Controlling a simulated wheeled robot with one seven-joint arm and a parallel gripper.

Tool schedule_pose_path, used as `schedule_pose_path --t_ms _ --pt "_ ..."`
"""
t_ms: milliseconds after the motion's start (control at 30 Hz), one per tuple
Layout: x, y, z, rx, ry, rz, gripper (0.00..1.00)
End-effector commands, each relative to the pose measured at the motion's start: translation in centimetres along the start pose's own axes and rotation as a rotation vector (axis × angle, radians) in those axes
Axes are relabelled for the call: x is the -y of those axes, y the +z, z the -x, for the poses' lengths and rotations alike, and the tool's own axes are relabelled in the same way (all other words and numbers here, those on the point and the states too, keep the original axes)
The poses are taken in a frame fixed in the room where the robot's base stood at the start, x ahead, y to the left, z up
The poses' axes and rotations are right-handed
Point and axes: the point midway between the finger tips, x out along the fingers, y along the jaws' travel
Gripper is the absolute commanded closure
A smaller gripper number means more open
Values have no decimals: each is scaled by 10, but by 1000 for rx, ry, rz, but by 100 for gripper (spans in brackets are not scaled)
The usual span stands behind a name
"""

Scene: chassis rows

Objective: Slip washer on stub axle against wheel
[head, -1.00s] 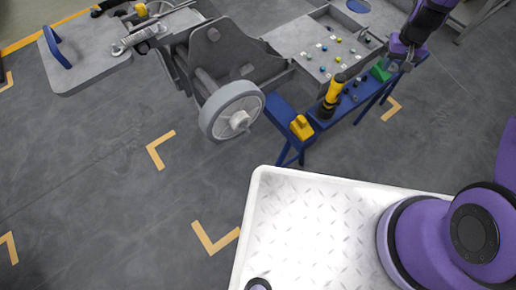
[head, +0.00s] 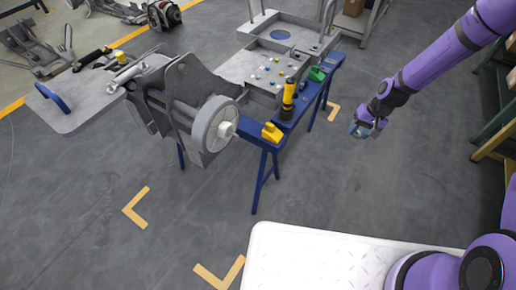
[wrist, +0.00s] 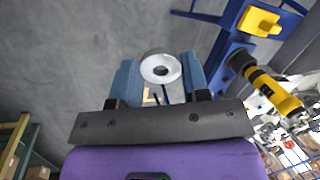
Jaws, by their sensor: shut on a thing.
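The grey wheel (head: 211,134) stands on the near side of the grey chassis (head: 180,85). The stub axle (head: 226,129) sticks out from the wheel's hub, with no washer seen on it. My gripper is well apart from the wheel.
The blue bench (head: 268,139) carries a yellow block (head: 271,132), a yellow-and-black tool (head: 288,98) and a green item (head: 317,74). A shelf rack (head: 495,130) stands at the far right. The floor between bench and my white base is clear.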

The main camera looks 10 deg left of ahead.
Motion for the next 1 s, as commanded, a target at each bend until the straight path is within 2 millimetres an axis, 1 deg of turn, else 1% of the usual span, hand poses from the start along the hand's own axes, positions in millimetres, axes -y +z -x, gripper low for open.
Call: schedule_pose_path --t_ms 33,100,300,400,500,700,1000 --pt "6 2 -13 11 -47 -13 82" --pt "18 4 -27 23 -104 -26 82" --pt "52 12 -58 40 -262 -73 82" --pt "68 17 -70 43 -340 -103 82" --pt "85 23 -80 43 -415 -133 82" --pt "114 34 -95 30 -540 -185 82" --pt "153 51 -108 0 -704 -251 82"
